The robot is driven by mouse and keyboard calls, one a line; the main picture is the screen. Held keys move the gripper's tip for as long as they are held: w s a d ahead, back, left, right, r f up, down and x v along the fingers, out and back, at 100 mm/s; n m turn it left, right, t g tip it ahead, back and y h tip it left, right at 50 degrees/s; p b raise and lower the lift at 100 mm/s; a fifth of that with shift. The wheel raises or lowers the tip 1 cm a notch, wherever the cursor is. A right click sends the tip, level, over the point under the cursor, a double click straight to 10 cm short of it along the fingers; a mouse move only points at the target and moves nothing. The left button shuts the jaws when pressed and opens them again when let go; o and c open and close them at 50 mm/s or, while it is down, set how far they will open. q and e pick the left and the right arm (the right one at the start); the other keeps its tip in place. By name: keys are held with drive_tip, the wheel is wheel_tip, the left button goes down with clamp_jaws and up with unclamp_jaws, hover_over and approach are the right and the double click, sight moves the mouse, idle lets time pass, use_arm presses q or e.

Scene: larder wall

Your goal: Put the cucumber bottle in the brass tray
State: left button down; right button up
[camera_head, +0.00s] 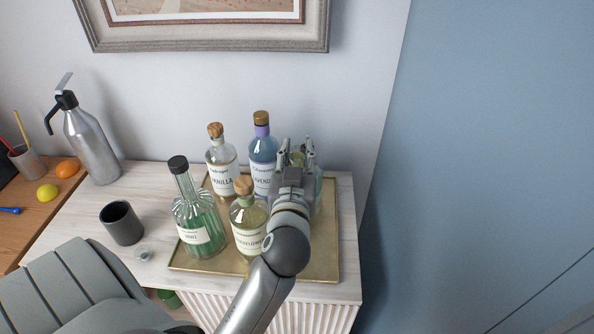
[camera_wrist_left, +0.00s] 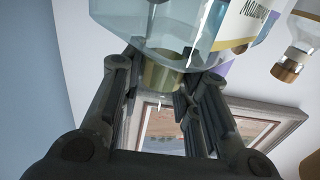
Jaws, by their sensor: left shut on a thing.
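My left gripper (camera_head: 297,147) is over the right side of the brass tray (camera_head: 328,262). It is shut around the gold neck or cap of a clear, pale blue-green bottle (camera_head: 318,191). In the left wrist view the bottle (camera_wrist_left: 140,22) shows large, with the gripper fingers (camera_wrist_left: 165,78) on both sides of its gold part. Its label is cut off, so I cannot read whether it is the cucumber bottle. My arm hides most of it in the head view, and I cannot tell whether its base touches the tray. My right gripper is not in view.
The tray also holds a vanilla bottle (camera_head: 221,172), a lavender bottle (camera_head: 263,152), a green bottle (camera_head: 196,220) and an elderflower bottle (camera_head: 248,228). A dark cup (camera_head: 122,224) and a metal dispenser (camera_head: 90,140) stand to the left. A blue wall is right.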

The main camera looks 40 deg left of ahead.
use_arm(q)
wheel_tip(320, 180, down, 4)
drive_tip(key=shift+r, duration=0.2)
drive_tip(key=shift+f+b, duration=0.15)
drive_tip(key=shift+b, duration=0.2)
drive_tip(key=c, duration=1.5)
unclamp_jaws()
drive_tip(key=shift+f, duration=0.15)
drive_tip(key=o, duration=0.4)
